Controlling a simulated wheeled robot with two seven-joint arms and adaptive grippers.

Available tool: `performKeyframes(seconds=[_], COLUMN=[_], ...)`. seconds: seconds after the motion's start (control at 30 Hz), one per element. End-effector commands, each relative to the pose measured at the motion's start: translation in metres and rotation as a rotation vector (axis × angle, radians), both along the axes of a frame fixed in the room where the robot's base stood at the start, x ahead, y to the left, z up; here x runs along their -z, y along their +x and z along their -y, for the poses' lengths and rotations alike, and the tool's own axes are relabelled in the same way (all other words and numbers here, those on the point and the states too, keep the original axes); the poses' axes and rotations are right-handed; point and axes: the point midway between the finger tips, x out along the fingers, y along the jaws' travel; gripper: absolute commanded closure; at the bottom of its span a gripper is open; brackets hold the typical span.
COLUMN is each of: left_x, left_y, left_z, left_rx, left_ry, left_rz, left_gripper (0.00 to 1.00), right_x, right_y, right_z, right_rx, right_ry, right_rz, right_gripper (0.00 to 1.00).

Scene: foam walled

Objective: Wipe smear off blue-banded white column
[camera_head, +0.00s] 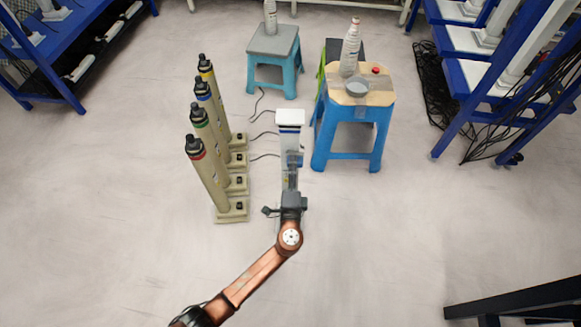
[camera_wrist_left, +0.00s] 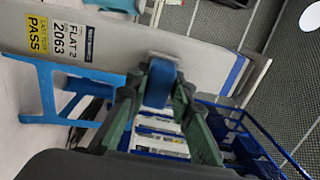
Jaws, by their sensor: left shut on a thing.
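The white column (camera_head: 289,118) stands upright in the middle of the head view, with my left gripper in front of it. In the left wrist view the column (camera_wrist_left: 110,45) lies across the picture, with a yellow and white label and a blue band (camera_wrist_left: 235,75) near one end. My left gripper (camera_head: 291,160) is shut on a blue pad (camera_wrist_left: 160,88), held between its green-sided fingers. The pad is at the column's face; I cannot tell if it touches. No smear is clear to see; the pad and fingers hide part of the face. My right gripper is not in view.
Several beige columns with coloured bands (camera_head: 207,170) stand close on the left, with cables nearby. A blue stool with a wooden top (camera_head: 379,97) holds a bottle (camera_head: 350,48) and a grey bowl (camera_head: 357,87) on the right. Another stool (camera_head: 273,42) stands behind. Front floor is open.

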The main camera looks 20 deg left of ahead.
Motion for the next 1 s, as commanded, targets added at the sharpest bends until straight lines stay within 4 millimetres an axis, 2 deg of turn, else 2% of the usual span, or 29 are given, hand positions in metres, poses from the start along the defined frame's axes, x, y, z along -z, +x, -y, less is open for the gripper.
performKeyframes(seconds=[0.03,0.1,0.27,0.7,1.0], left_x=[-0.009,-0.013,-0.011,-0.010,-0.010], left_y=[0.001,0.001,0.000,-0.011,-0.011], left_z=[0.000,0.000,-0.004,-0.037,-0.040], left_rx=[0.000,0.000,-0.001,-0.002,-0.001], left_ry=[0.000,0.000,0.001,-0.001,-0.001], left_rz=[0.005,0.004,0.002,0.001,0.001], left_gripper=[1.00,1.00,1.00,1.00,1.00], right_x=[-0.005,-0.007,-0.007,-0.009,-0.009], right_y=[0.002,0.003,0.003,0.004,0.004], right_z=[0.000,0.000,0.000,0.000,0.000], right_rx=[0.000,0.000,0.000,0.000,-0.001], right_ry=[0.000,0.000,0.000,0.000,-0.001], right_rz=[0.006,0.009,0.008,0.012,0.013], right_gripper=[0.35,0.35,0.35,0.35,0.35])
